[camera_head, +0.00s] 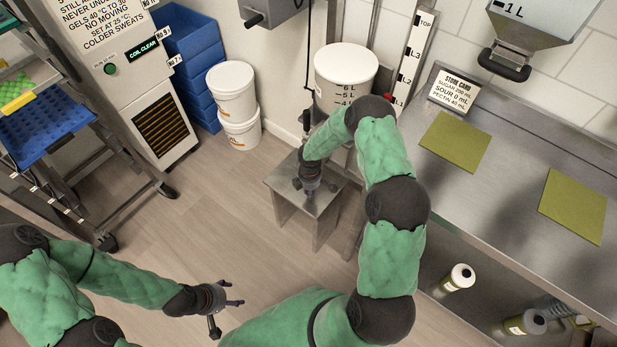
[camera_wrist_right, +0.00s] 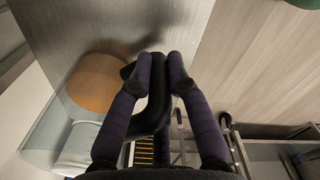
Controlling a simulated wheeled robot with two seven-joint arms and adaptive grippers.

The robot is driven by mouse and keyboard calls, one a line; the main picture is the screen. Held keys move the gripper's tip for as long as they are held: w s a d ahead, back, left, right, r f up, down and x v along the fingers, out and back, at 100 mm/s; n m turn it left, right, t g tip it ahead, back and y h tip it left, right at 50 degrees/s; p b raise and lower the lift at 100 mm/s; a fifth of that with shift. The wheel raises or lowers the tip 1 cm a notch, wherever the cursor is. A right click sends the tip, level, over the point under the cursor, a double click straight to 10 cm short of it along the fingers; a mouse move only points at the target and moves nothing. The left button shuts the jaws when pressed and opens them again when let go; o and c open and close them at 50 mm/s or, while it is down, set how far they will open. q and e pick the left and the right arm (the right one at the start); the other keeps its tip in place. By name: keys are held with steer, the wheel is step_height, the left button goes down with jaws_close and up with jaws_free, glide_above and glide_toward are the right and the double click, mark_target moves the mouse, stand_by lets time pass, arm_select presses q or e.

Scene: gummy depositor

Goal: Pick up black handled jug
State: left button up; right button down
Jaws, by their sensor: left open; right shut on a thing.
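In the wrist view my right gripper (camera_wrist_right: 160,60) is shut on a black, curved handle (camera_wrist_right: 155,105), held between its two dark fingers. A round orange-brown shape (camera_wrist_right: 98,82) and a pale cylindrical wall (camera_wrist_right: 75,148) show left of the handle; I cannot tell for certain that they are the jug's body. In the head view the right gripper (camera_head: 310,184) points down at the small steel stand (camera_head: 325,198), and I cannot make out the jug there. My left gripper (camera_head: 226,301) is open and empty above the floor at the lower middle.
A white graduated container (camera_head: 346,72) stands behind my right arm. The steel counter (camera_head: 515,155) on the right carries green mats (camera_head: 455,141) and a store card (camera_head: 454,91). White buckets (camera_head: 232,92), blue crates (camera_head: 185,45) and a chiller (camera_head: 150,110) stand at the back left. Floor between is clear.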

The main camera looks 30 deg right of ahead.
steer(key=shift+r, duration=0.1)
step_height(320, 180, up, 4)
steer(key=shift+p, duration=1.15)
steer(key=s+a+p, duration=0.1)
steer(key=s+a, duration=0.2)
steer(key=a, duration=0.5)
steer(key=s+a, duration=0.3)
steer(key=a, duration=0.5)
steer(key=shift+s+a+f+p, duration=0.3)
steer(key=shift+s+f+p, duration=0.05)
steer(key=shift+s, duration=0.05)
